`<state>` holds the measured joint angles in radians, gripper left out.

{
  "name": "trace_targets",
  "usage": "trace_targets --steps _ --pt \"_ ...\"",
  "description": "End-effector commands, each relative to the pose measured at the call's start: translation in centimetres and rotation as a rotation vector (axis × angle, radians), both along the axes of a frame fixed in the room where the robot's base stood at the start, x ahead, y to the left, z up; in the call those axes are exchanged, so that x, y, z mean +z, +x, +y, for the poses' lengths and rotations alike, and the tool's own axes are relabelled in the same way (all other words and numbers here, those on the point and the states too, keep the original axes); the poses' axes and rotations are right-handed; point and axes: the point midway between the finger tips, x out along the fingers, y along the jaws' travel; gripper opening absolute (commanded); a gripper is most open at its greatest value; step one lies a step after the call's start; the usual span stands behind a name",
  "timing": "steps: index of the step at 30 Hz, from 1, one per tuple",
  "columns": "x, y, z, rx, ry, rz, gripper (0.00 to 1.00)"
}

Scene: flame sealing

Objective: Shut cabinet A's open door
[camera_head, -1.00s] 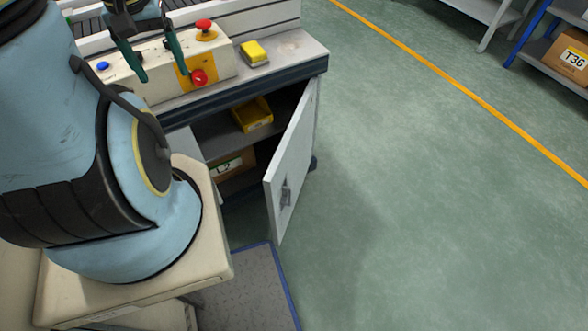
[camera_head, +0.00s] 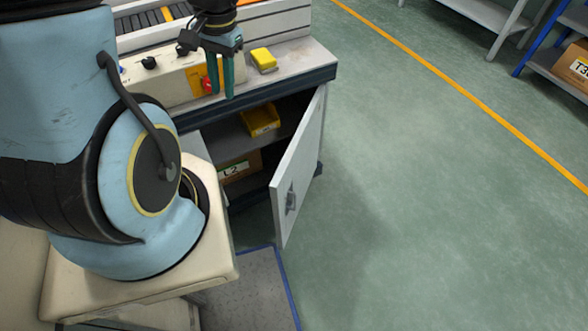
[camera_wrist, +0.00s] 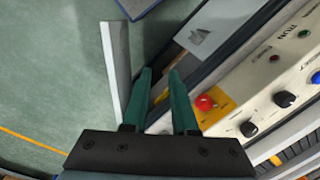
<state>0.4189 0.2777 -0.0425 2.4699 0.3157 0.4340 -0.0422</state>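The cabinet under the workbench has one light grey door (camera_head: 298,170) standing open toward the right, with a dark handle recess low on its face. The door shows nearly edge-on in the wrist view (camera_wrist: 116,70). The dark opening holds a yellow bin (camera_head: 261,120) on a shelf and a cardboard box marked L2 (camera_head: 240,168) below. No label A is visible. My gripper (camera_head: 221,95) hangs above the bench's front edge, left of and higher than the door. In the wrist view, its two green fingers (camera_wrist: 160,72) are apart with nothing between them; the door is beside them, apart.
A control panel (camera_head: 160,82) with a red button and dark knobs lies on the bench, beside a yellow block (camera_head: 263,60). A blue-edged grey mat (camera_head: 255,290) lies before the cabinet. The green floor right of the door is clear; shelves (camera_head: 490,20) stand far off.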

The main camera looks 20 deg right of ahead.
Motion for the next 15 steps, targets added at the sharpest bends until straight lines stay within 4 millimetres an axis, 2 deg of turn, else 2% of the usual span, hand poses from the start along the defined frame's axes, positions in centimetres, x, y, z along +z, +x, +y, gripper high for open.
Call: trace_targets --steps 1,6,11,15 --pt "-0.7 -0.6 -1.8 -0.111 0.03 0.024 0.2" --pt "-3.6 -2.5 -6.7 -0.471 0.127 0.074 0.0" --pt "-6.8 -5.5 -11.2 -0.813 0.21 0.111 0.0" --pt "-9.6 -8.8 -14.5 -1.098 0.274 0.135 0.0"
